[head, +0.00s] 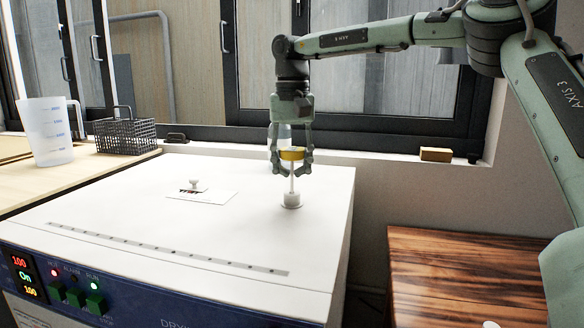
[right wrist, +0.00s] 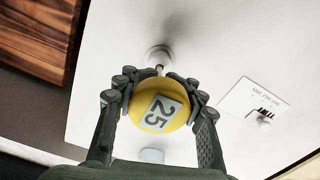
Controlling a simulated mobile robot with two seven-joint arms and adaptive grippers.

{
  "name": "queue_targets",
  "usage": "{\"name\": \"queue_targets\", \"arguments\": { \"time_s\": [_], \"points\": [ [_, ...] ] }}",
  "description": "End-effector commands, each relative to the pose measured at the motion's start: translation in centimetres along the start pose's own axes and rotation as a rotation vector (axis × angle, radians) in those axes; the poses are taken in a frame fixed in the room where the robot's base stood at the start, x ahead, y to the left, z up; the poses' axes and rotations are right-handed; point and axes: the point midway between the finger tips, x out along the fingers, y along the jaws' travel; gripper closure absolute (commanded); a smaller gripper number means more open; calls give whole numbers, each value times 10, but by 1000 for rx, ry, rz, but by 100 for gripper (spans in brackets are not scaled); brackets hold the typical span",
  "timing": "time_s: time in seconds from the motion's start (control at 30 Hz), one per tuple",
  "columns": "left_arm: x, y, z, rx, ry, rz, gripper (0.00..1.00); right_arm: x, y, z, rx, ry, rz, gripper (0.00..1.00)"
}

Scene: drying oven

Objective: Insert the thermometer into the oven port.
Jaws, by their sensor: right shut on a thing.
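The thermometer (head: 291,155) has a round yellow head and a thin pale stem pointing down. My right gripper (head: 291,168) is shut on the head, fingers pointing down. The white oven port (head: 291,200) stands on the oven top (head: 130,215), directly below the thermometer. The stem is roughly upright and its lower end meets the port's mouth in the head view; how deep it goes I cannot tell. The port (right wrist: 159,56) also shows in the right wrist view. My left gripper is not in view.
A small white knob (head: 195,185) sits by a printed card (head: 202,195) on the oven top. A measuring jug (head: 48,132) and dark wire basket (head: 125,135) stand on the left counter. A wooden surface (head: 455,265) is at right. The window is behind my right arm.

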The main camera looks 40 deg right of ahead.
Motion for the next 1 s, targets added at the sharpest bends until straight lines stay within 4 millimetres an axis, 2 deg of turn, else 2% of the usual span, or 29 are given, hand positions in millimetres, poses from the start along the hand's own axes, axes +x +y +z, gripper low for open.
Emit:
{"name": "queue_targets", "arguments": {
  "time_s": [1.0],
  "points": [
    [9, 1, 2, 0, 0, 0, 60, 26, 0, 0, 0, 0, 0, 95]
  ]
}}
